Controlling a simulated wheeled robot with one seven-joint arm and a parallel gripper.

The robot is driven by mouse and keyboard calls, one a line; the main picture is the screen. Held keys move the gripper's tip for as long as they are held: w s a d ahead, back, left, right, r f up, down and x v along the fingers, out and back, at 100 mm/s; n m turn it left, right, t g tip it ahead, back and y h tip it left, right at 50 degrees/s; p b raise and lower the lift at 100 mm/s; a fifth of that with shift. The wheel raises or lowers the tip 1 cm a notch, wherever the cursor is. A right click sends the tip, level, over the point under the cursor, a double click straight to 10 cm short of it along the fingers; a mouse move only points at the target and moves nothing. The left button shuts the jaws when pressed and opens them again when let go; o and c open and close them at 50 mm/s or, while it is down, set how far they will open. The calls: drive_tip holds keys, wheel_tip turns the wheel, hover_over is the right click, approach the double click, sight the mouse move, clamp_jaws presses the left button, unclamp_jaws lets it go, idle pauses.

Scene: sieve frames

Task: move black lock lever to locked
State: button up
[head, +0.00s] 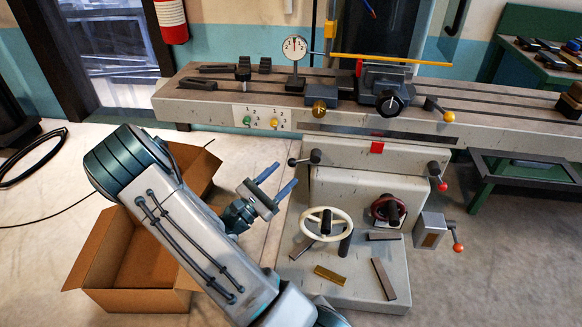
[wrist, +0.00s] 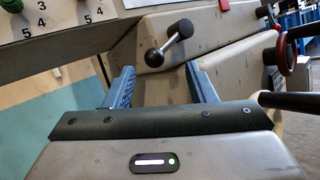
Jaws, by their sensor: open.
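The black lock lever (head: 304,158) sits on the grey front of the machine, left of its middle. It has a dark hub, a short metal rod and a black ball end. In the wrist view the lever (wrist: 167,43) shows ahead of the fingers, its ball at lower left and its hub at upper right. My gripper (head: 287,174) is open and empty, with blue fingers just left of and below the lever. In the wrist view the gripper's fingers (wrist: 161,80) stand either side of an empty gap, with the ball beyond it. I see no contact.
A cream handwheel (head: 316,212) and a red handwheel (head: 386,206) stand out below and right. Levers with yellow (head: 449,116), red (head: 442,186) and orange (head: 458,247) ends are further right. An open cardboard box (head: 95,245) lies on the floor behind my arm.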

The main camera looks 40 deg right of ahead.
drive_tip(key=v, duration=0.8)
drive_tip(key=shift+a, duration=0.15)
